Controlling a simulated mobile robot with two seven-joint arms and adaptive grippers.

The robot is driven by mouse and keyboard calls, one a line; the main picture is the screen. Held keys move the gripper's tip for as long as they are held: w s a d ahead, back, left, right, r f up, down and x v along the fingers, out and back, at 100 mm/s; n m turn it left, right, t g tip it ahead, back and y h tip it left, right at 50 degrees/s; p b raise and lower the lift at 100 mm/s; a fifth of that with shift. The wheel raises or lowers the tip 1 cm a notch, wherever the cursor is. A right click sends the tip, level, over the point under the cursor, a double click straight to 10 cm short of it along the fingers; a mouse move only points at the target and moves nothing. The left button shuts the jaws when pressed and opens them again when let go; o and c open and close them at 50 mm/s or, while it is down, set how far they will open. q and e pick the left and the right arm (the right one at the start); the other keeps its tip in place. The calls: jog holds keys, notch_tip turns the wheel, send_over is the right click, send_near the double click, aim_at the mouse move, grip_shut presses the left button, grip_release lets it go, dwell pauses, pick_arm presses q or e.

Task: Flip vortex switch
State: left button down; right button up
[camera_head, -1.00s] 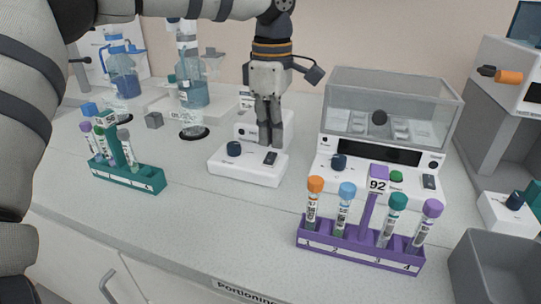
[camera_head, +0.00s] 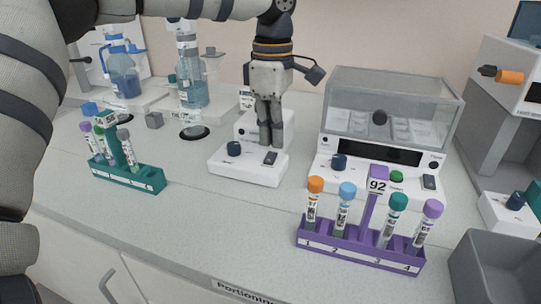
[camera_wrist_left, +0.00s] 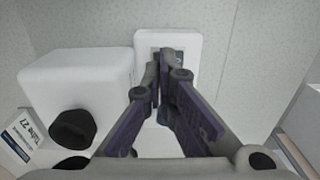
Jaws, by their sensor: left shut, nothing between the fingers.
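The vortex mixer is a low white device (camera_head: 248,172) in the middle of the bench. It has a dark blue knob (camera_head: 234,149) and a small black rocker switch (camera_head: 271,158) on its front. My left gripper (camera_head: 271,143) points down from above, shut and empty. Its fingertips are just above and behind the switch in the head view; I cannot tell whether they touch it. In the left wrist view my shut fingers (camera_wrist_left: 165,55) hide part of a white device surface (camera_wrist_left: 190,38) with a dark patch behind the tips. My right gripper is not in view.
A teal tube rack (camera_head: 130,177) stands at the left and a purple rack (camera_head: 360,246) at the front right, both holding tubes. A clear-lidded machine (camera_head: 395,110) is right of the mixer. A grey bin (camera_head: 500,262) sits at the right edge. Bare bench lies in front.

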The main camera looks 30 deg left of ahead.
aim_at(272, 154)
pick_arm(q)
jog(key=shift+f, duration=1.15)
dwell(0.6)
jog(key=shift+r+p, duration=0.5)
jog(key=shift+r, duration=3.05)
